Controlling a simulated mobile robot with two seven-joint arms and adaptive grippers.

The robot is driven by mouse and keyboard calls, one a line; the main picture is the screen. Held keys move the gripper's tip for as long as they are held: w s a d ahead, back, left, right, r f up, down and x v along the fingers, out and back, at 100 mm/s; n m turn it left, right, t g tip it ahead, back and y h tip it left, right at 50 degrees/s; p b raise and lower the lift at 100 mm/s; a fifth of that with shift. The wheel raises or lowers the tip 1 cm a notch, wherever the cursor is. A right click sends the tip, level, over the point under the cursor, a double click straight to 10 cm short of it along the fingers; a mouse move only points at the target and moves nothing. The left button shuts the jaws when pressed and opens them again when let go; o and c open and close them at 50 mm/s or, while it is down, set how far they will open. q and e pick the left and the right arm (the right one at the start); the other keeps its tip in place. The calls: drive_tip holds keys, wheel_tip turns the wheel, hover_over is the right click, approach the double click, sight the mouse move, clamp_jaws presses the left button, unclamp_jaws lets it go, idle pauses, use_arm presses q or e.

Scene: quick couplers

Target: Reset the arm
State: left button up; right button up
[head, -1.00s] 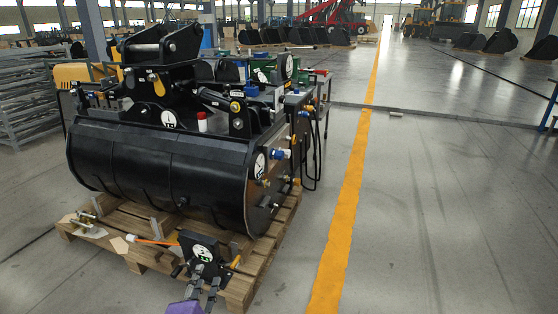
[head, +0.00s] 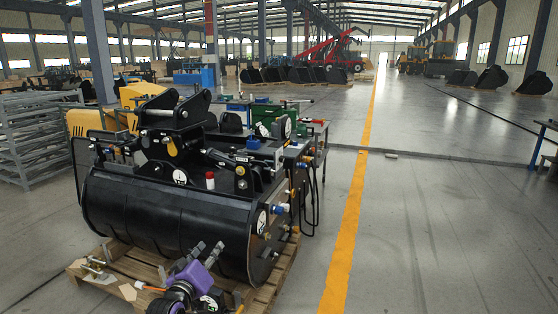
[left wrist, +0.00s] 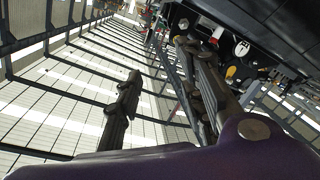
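My left gripper (head: 206,251) is raised in front of the large black bucket (head: 150,212) in the head view. Its two dark fingers point up and stand apart, with nothing between them. My right gripper is in neither view.
The bucket, with black coupler parts (head: 178,130) on top, rests on a wooden pallet (head: 140,262). A workbench with tools stands behind it. Grey metal racks (head: 35,135) are at the left. Open floor (head: 430,230) with a yellow line (head: 350,225) lies to the right.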

use_arm(q)
drive_tip(key=s+a+f+m+g+y, duration=0.1)
drive_tip(key=a+f+m+g+y, duration=0.2)
drive_tip(key=f+m, duration=0.55)
drive_tip(key=s+d+f+g, duration=0.1)
drive_tip(key=s+f, duration=0.7)
drive_tip(key=s, duration=0.5)
drive_tip(key=s+d+f+g, duration=0.1)
drive_tip(key=s+f, duration=0.7)
drive_tip(key=s, duration=0.4)
drive_tip(key=s+d+f+n+g, duration=0.1)
drive_tip(key=s, duration=1.2)
drive_tip(key=s+f+n+g, duration=0.1)
drive_tip(key=s+n+g, duration=0.1)
drive_tip(key=s, duration=1.1)
drive_tip(key=shift+s+d+f, duration=0.35)
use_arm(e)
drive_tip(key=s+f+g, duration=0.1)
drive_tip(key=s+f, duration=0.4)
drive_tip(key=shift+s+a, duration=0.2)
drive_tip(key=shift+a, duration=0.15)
